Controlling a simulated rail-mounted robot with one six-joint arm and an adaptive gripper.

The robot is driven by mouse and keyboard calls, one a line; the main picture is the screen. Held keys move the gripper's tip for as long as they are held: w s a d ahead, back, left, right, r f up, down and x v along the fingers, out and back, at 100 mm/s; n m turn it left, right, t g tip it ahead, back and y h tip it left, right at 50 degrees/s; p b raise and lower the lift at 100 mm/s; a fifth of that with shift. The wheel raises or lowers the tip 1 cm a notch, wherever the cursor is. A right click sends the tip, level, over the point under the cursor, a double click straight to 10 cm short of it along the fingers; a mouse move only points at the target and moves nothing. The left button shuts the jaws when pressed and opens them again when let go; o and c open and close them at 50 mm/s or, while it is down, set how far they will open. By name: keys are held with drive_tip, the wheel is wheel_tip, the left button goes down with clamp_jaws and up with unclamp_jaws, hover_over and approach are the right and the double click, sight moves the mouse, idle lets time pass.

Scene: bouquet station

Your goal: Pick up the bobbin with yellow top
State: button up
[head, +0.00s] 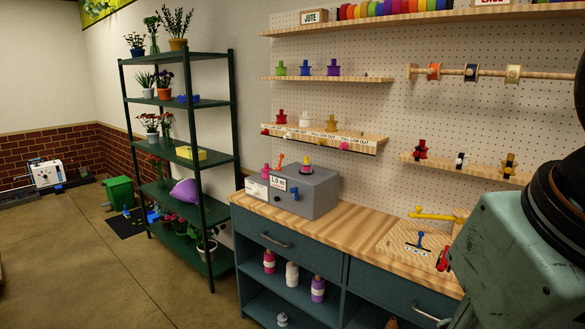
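A small bobbin with a yellow top (306,161) sits on the grey box-shaped machine (318,192) on the workbench. A gold-yellow bobbin (331,123) also stands on the middle wall shelf, right of a white one (304,119) and a red one (281,117). Part of my arm fills the right edge of the view, but my gripper is not in view.
More bobbins stand on the upper shelf (350,79) and right shelf (480,173). A pink bobbin (266,170) and an orange lever are by the machine. A wooden board (400,240) lies right on the bench. The bench between is clear. A plant rack (205,105) stands left.

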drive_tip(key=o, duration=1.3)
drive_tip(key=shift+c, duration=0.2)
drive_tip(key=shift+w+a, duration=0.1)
